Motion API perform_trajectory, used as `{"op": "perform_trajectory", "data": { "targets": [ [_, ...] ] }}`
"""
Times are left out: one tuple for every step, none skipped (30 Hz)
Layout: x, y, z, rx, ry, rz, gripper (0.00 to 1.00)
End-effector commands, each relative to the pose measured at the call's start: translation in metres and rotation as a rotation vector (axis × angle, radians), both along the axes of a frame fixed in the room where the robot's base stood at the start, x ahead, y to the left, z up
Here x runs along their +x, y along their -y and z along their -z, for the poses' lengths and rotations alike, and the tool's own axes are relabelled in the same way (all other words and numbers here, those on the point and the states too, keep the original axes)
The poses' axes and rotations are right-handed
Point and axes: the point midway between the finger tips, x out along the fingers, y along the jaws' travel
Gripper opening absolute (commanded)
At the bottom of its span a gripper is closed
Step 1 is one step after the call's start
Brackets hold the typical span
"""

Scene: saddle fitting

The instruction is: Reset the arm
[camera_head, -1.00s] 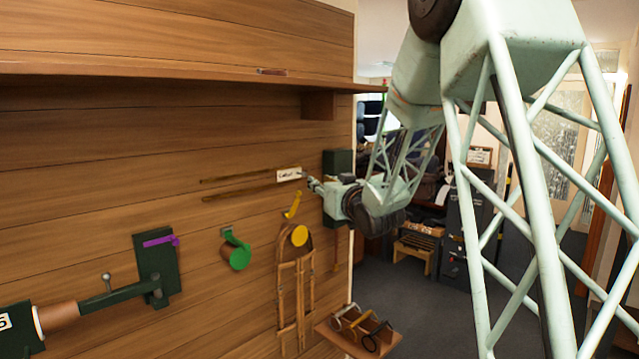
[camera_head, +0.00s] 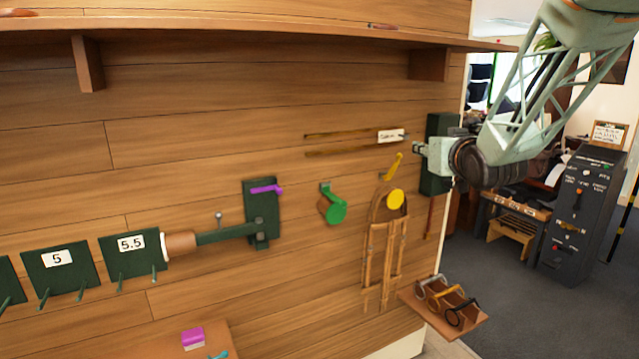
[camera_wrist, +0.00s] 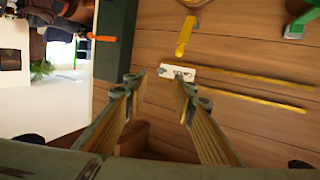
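My gripper (camera_head: 422,158) is at the right end of the wooden wall, beside a dark green wall block (camera_head: 437,125). In the wrist view the two fingers of my gripper (camera_wrist: 158,88) stand apart with nothing between them. A white label (camera_wrist: 178,72) on the wall shows just beyond the fingertips. The label (camera_head: 391,136) is left of and above my gripper in the head view. My gripper looks apart from the wall, though the exact gap cannot be told.
Left of my gripper, the wall (camera_head: 250,110) carries a yellow hook (camera_head: 393,166), a green cylinder fitting (camera_head: 333,206) and a purple-handled green bracket (camera_head: 262,212). A long shelf (camera_head: 250,30) runs above. A dark cabinet (camera_head: 583,215) stands behind right.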

Motion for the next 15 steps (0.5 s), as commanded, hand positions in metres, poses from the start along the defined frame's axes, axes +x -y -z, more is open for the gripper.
{"op": "perform_trajectory", "data": {
  "targets": [
    [-0.008,-0.002,-0.003,-0.004,-0.016,0.005,0.24],
    [-0.013,-0.003,-0.004,-0.006,-0.028,0.009,0.24],
    [-0.02,-0.004,-0.005,-0.008,-0.044,0.014,0.24],
    [-0.024,-0.004,-0.004,-0.009,-0.056,0.018,0.24],
    [-0.03,-0.005,-0.004,-0.011,-0.069,0.022,0.24],
    [-0.037,-0.006,-0.004,-0.012,-0.085,0.028,0.24],
    [-0.042,-0.007,-0.004,-0.014,-0.098,0.031,0.24],
    [-0.047,-0.007,-0.004,-0.016,-0.11,0.035,0.24],
    [-0.055,-0.008,-0.004,-0.017,-0.126,0.039,0.24],
    [-0.06,-0.009,-0.004,-0.017,-0.139,0.043,0.24],
    [-0.066,-0.009,-0.004,-0.018,-0.151,0.047,0.24],
    [-0.074,-0.01,-0.003,-0.02,-0.167,0.051,0.24],
    [-0.08,-0.011,-0.003,-0.021,-0.18,0.054,0.24],
    [-0.086,-0.012,-0.002,-0.023,-0.193,0.057,0.24],
    [-0.094,-0.013,-0.001,-0.023,-0.209,0.061,0.24]
  ]
}}
